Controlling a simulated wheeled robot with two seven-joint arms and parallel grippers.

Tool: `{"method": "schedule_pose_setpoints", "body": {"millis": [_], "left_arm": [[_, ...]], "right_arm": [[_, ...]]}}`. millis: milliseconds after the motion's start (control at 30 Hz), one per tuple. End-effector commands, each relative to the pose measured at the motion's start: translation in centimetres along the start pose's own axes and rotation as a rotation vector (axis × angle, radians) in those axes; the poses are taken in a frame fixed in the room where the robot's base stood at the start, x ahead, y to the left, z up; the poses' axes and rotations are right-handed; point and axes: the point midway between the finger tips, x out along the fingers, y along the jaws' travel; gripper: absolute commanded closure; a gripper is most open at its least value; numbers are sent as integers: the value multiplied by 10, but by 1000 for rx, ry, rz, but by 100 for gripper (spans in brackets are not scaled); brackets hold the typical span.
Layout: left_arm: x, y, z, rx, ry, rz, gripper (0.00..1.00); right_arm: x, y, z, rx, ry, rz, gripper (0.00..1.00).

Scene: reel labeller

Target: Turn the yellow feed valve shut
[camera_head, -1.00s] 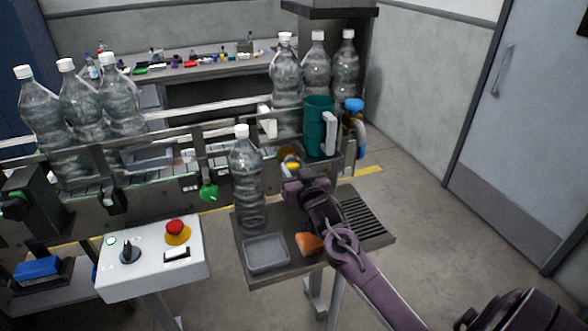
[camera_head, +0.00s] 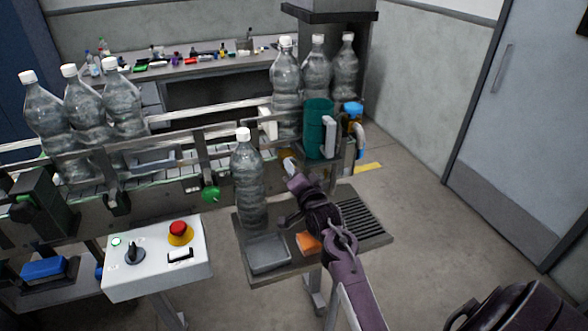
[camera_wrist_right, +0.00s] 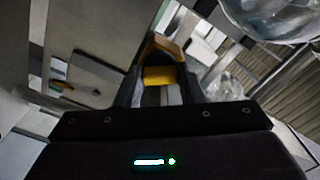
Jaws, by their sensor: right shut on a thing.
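The yellow feed valve (camera_wrist_right: 158,76) is between the fingers of my right gripper (camera_wrist_right: 160,95) in the right wrist view. In the head view only a small part of the yellow valve (camera_head: 286,154) shows behind the right gripper (camera_head: 290,168), below the conveyor and left of the teal container. My right gripper is shut on the valve's handle. Its fingers and wrist hide most of the valve, so the handle's exact angle is hard to tell. My left gripper is not in view.
A clear bottle (camera_head: 248,185) stands just left of my right wrist on a small metal table (camera_head: 290,268) with a grey tray (camera_head: 267,253) and an orange sponge (camera_head: 308,243). A teal jug-like container (camera_head: 319,128) stands close behind. A green valve (camera_head: 210,194) is further left.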

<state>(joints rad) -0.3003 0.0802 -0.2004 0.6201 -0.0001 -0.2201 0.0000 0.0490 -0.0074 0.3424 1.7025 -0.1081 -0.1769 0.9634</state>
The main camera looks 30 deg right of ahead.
Motion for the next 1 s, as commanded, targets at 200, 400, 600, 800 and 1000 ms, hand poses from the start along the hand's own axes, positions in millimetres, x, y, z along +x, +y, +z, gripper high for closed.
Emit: {"method": "schedule_pose_setpoints", "body": {"millis": [200, 400, 600, 800, 1000], "left_arm": [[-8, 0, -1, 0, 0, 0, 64], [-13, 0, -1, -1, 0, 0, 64], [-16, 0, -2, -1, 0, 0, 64], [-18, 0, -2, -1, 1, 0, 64], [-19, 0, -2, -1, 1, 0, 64]], "right_arm": [[0, -2, -2, 207, 3, 0, 89], [0, -1, -1, 374, 2, 1, 89], [0, -1, -1, 500, 3, 0, 89], [0, 0, -1, 579, 3, 0, 89], [0, 0, -1, 614, 3, 0, 89]]}}
